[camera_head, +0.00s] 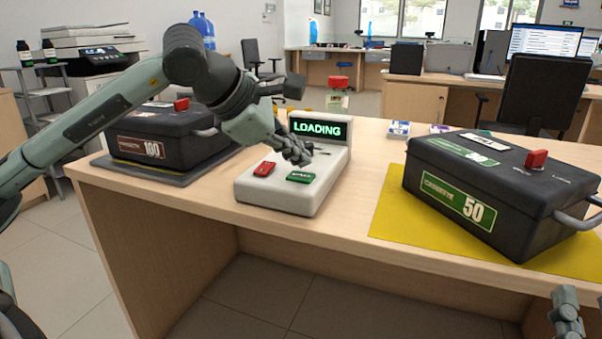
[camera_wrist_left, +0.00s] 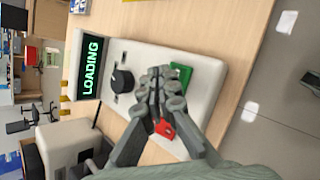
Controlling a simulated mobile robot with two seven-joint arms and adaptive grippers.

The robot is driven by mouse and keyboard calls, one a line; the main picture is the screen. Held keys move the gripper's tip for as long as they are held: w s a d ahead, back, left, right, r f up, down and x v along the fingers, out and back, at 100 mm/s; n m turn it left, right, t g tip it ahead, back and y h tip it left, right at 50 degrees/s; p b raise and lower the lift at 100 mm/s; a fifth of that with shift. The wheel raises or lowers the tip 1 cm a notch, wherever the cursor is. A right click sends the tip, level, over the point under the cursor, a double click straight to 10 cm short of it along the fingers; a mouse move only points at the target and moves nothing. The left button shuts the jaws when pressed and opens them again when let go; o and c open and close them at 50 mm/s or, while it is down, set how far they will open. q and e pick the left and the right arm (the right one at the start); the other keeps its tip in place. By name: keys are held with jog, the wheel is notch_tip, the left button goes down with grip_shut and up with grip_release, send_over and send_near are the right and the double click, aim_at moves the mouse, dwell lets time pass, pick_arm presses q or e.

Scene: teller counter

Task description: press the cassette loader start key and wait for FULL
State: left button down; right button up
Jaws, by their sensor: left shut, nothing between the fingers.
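The cassette loader (camera_head: 285,201) is a pale grey box on the counter, and its raised screen (camera_head: 318,128) reads LOADING in green. Its green key (camera_head: 300,177) and red key (camera_head: 264,169) sit on the front of its top. My left gripper (camera_head: 304,158) is shut and empty, just above the loader behind the green key. In the left wrist view, my left gripper (camera_wrist_left: 163,78) partly covers the green key (camera_wrist_left: 182,76) and the red key (camera_wrist_left: 165,128); contact cannot be told. My right gripper (camera_head: 566,303) is low at the bottom right corner, away from the loader.
A black cassette marked 50 (camera_head: 480,190) stands on a yellow mat (camera_head: 392,222) at the right. A black cassette marked 100 (camera_head: 160,143) stands on a dark mat (camera_head: 180,178) at the left, behind my left arm. The counter's front strip (camera_head: 345,230) is clear.

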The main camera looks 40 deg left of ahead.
aim_at(297, 177)
pick_arm(q)
notch_tip(297, 177, up, 5)
jog(key=p, duration=0.4)
jog(key=shift+f, duration=0.15)
dwell(0.6)
